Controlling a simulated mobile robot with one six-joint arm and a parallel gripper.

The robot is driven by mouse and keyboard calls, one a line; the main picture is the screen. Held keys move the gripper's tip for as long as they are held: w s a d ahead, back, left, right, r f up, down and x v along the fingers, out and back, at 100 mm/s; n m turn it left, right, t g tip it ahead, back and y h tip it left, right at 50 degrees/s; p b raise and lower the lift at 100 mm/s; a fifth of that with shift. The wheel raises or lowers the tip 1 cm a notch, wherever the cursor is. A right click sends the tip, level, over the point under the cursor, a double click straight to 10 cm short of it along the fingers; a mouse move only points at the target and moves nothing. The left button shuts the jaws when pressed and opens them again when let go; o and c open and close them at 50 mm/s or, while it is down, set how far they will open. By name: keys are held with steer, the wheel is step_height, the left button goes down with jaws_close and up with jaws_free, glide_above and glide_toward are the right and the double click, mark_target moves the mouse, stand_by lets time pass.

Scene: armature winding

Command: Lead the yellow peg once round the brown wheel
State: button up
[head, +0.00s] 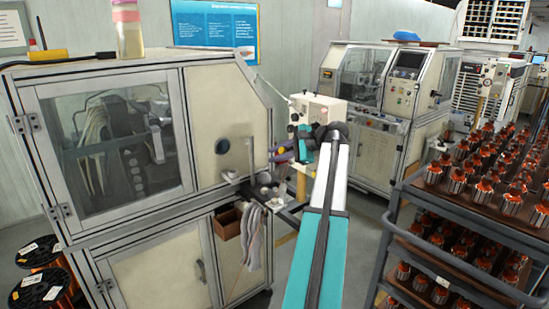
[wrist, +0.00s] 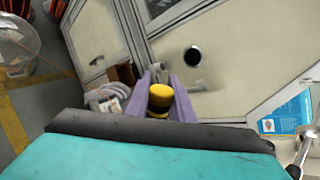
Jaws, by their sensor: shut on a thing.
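The yellow peg (wrist: 160,98) has dark bands and sits between the two purple fingers of my gripper (wrist: 163,84), seen end-on in the wrist view. My gripper is shut on it. In the head view a small yellow end of the peg (head: 281,149) shows at my gripper (head: 279,157), in front of the right part of the cream machine. I cannot make out a brown wheel for certain in either view. A round dark disc (head: 222,146) is on the machine's front panel, left of my gripper; it also shows in the wrist view (wrist: 192,55).
The cream machine (head: 205,105) with a glazed door fills the left. A small brown box (head: 227,223) and hanging gloves (head: 252,235) are below the panel. A rack of armatures (head: 440,255) stands at right. Copper spools (head: 40,252) are at lower left.

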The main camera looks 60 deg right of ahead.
steer(key=shift+w+d+r, duration=1)
steer(key=shift+w+r, duration=1.25)
steer(key=shift+w, duration=0.75)
step_height(320, 180, down, 7)
steer(key=s, duration=0.2)
steer(key=shift+s+a, duration=0.2)
steer(key=shift+a, duration=0.2)
